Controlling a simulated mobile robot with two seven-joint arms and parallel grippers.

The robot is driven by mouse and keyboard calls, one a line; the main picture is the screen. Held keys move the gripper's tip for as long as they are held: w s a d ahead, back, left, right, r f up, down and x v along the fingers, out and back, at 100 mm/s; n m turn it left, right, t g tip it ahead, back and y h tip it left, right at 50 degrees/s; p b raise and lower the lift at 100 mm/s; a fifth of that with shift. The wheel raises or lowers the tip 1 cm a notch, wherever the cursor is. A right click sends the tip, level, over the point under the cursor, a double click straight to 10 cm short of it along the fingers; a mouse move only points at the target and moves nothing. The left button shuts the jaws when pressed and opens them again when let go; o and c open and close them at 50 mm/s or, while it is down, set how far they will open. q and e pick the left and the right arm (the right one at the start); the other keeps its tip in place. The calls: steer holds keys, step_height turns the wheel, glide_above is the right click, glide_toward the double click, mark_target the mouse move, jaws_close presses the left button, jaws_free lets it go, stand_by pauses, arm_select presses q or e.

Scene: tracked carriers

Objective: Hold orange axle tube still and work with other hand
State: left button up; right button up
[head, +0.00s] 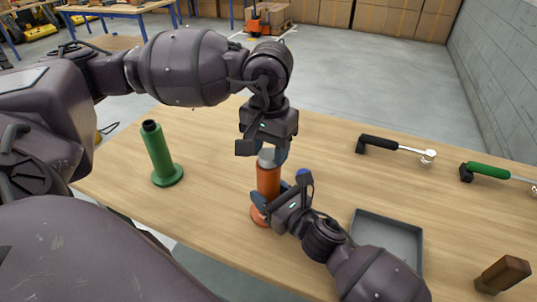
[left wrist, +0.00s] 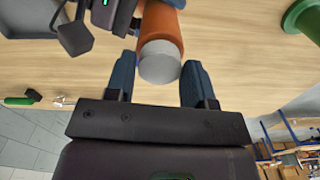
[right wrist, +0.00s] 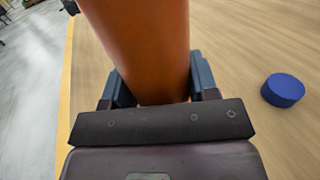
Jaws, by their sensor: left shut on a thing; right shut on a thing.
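The orange axle tube (head: 267,182) stands upright on the wooden table, on an orange foot, with a grey cap (head: 267,162) on top. My right gripper (head: 270,197) is shut around the lower part of the tube; its fingers (right wrist: 158,82) flank the tube in the right wrist view. My left gripper (head: 266,150) points down from above and is shut on the grey cap, which lies between its fingers in the left wrist view (left wrist: 160,66). The right gripper hides part of the tube and its foot.
A green tube (head: 158,153) on a flange stands to the left. A blue disc (right wrist: 283,90) lies beside the orange tube. A grey tray (head: 388,238) is at the right front. Black-handled (head: 392,146) and green-handled (head: 490,171) tools and a brown block (head: 504,272) are farther right.

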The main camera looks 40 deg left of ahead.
arm_select(q)
steer(key=m, duration=0.9)
steer(key=shift+m, duration=0.4)
steer(key=o, duration=0.7)
steer(key=shift+o, duration=0.2)
